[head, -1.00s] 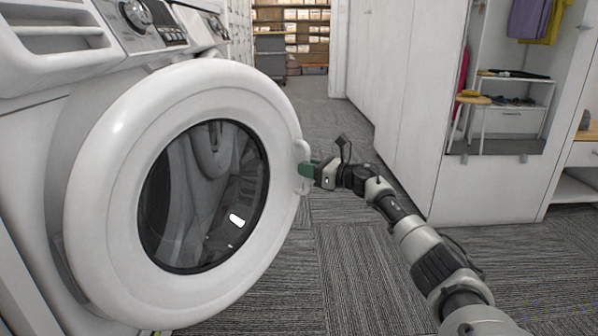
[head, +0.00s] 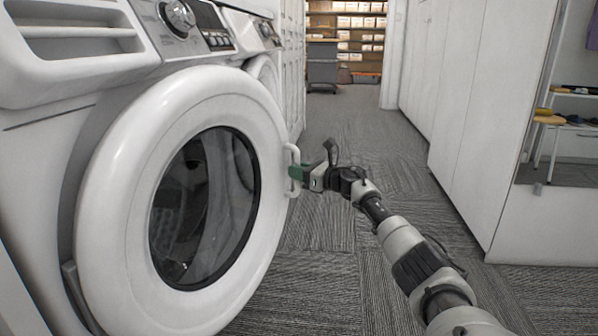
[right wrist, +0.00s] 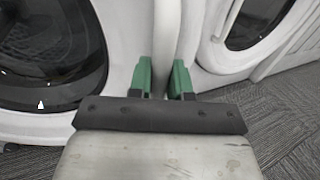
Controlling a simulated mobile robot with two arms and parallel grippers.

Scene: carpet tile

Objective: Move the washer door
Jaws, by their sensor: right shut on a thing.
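The white washer door (head: 122,215), round with a dark glass window, stands ajar in the head view, hinged on its left side. Its white handle (head: 294,158) is on the right rim. My right gripper (head: 297,172) is shut on the handle with its green fingers. In the right wrist view the green fingertips (right wrist: 160,78) sit on both sides of a white upright part, with the door's dark glass (right wrist: 50,45) at the left. The washer body (head: 60,100) is behind the door. My left gripper is not in view.
A second washer (head: 265,75) stands beyond the first; its round door shows in the right wrist view (right wrist: 225,50). White cabinets (head: 455,110) line the right side. Grey carpet (head: 365,150) runs clear between them to shelves (head: 350,45) at the back.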

